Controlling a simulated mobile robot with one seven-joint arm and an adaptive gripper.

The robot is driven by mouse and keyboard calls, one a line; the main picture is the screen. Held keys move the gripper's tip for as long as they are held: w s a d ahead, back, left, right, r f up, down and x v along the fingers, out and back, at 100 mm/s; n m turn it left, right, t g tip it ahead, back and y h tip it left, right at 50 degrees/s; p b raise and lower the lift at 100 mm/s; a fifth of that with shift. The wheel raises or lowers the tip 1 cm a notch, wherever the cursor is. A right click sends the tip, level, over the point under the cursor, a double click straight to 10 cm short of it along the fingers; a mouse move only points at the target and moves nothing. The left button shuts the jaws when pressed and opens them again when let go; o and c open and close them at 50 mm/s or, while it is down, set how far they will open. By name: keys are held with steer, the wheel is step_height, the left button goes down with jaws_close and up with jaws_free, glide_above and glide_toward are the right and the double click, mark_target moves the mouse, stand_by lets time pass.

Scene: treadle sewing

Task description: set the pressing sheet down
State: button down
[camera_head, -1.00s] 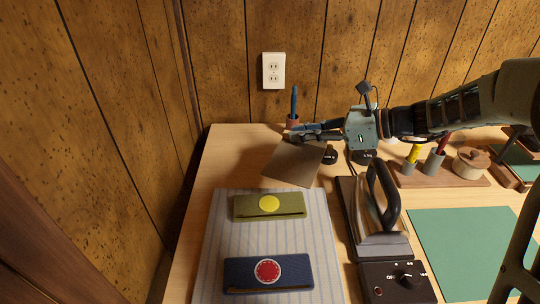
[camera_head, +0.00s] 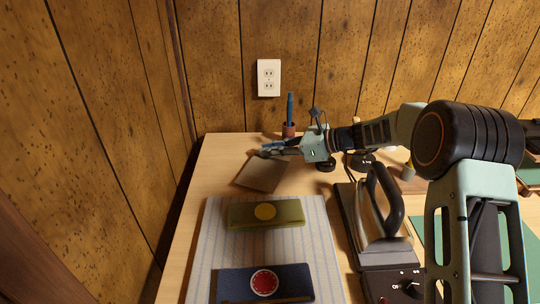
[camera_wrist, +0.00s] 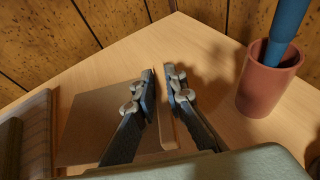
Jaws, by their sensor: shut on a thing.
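The pressing sheet (camera_head: 261,175) is a thin tan-brown square behind the striped pad. It also shows in the wrist view (camera_wrist: 88,127), where it looks nearly level with the table top. I cannot tell whether it rests on the wood or hangs just above it. My gripper (camera_head: 270,151) is at its far edge. In the wrist view, the gripper's fingers (camera_wrist: 163,82) are on either side of a raised strip along that edge, shut on it. The fingers hide part of the sheet.
A terracotta cup (camera_head: 289,130) with a blue tool stands close behind my gripper. The striped pad (camera_head: 208,246) bears an olive pouch (camera_head: 240,214) and a navy pouch (camera_head: 232,284). An iron (camera_head: 375,216) stands to the right. Bare table (camera_head: 224,150) lies left of the sheet.

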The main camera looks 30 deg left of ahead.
steer(key=shift+f, duration=0.65)
steer(key=shift+f, duration=0.1)
steer(key=c, duration=2)
jaws_free()
steer(key=p+v, duration=0.2)
steer(key=v, duration=1)
steer(key=shift+r+p, duration=0.2)
steer(key=shift+p, duration=0.1)
